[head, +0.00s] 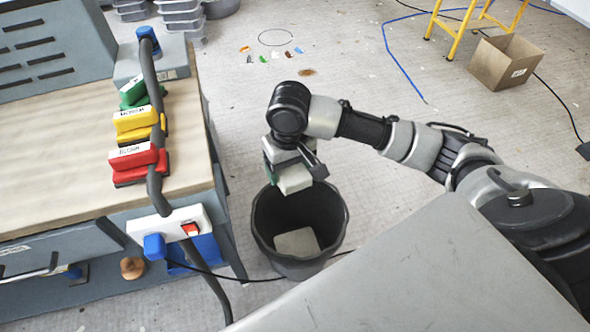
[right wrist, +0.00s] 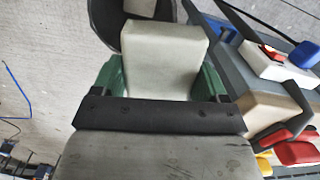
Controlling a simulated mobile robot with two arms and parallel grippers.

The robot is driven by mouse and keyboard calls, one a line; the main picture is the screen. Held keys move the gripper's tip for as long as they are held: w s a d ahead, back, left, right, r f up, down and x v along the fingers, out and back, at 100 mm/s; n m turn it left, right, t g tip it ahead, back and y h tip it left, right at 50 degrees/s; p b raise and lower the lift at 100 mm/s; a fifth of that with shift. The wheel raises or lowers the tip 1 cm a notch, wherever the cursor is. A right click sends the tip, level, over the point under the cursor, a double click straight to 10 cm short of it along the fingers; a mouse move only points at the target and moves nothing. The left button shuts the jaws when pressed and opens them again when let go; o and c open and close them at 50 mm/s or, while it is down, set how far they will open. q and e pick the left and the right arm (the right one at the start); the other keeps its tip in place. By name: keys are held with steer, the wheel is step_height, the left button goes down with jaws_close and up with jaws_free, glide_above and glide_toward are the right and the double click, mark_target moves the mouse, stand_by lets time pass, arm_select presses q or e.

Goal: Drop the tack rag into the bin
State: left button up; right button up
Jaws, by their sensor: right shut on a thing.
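My right gripper (head: 294,173) hangs over the near side of the workbench aisle, above the bin. It is shut on the tack rag (head: 295,184), a pale off-white folded pad. In the right wrist view the tack rag (right wrist: 163,58) sits between the green fingertips. The bin (head: 338,222) is a dark grey, round, open tub on the floor beside the workbench. The held rag is above its far rim in the head view. Another pale flat piece (head: 297,242) lies inside the bin. My left gripper is not in view.
The workbench (head: 60,190) at the left carries red (head: 137,160), yellow (head: 135,122) and green (head: 134,93) blocks. A cardboard box (head: 505,62) stands far right. Floor behind the bin is mostly clear.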

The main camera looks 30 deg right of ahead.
arm_select(q)
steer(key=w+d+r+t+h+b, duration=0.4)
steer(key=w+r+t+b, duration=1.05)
steer(key=b, duration=1.15)
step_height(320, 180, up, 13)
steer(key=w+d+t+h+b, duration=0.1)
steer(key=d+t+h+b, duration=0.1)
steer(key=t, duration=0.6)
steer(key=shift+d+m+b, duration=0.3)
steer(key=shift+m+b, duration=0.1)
steer(key=shift+b, duration=0.5)
arm_select(e)
steer(key=w+d+f, duration=0.2)
steer(key=d+f, duration=0.1)
steer(key=f, duration=1)
steer(key=w+d+f+m, duration=0.1)
steer(key=w+d+f, duration=0.2)
steer(key=f, duration=1)
steer(key=w+d+f, duration=0.3)
steer(key=d+f, duration=0.1)
steer(key=f, duration=1)
steer(key=shift+w+d+m, duration=0.2)
steer(key=shift+d+m, duration=0.05)
steer(key=shift+m, duration=0.05)
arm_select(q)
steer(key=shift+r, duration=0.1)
